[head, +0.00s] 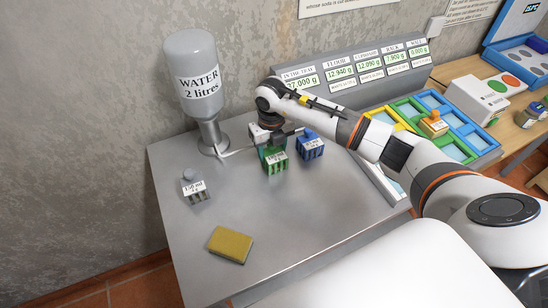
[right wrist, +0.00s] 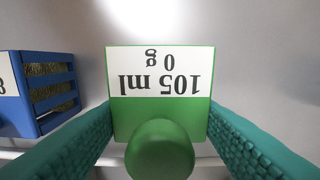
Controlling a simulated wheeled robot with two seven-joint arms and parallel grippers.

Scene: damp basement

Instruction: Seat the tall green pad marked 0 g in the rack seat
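The green pad (head: 275,160) stands on the grey metal counter under my right gripper (head: 272,141). In the right wrist view the green pad (right wrist: 160,112) shows a white label reading 105 ml, 0 g, and a round green knob. The teal fingers of my right gripper (right wrist: 160,125) are spread on either side of the pad, close to its edges and clear of the knob; contact is not clear. A rack of yellow, green and blue framed seats (head: 463,152) lies at the right. My left gripper is not in view.
A blue pad (head: 311,147) stands just right of the green one, and also shows in the wrist view (right wrist: 48,92). A grey labelled pad (head: 196,190), a yellow sponge (head: 230,245) and a water bottle (head: 193,75) are on the counter. An orange-yellow pad (head: 434,126) sits on the rack.

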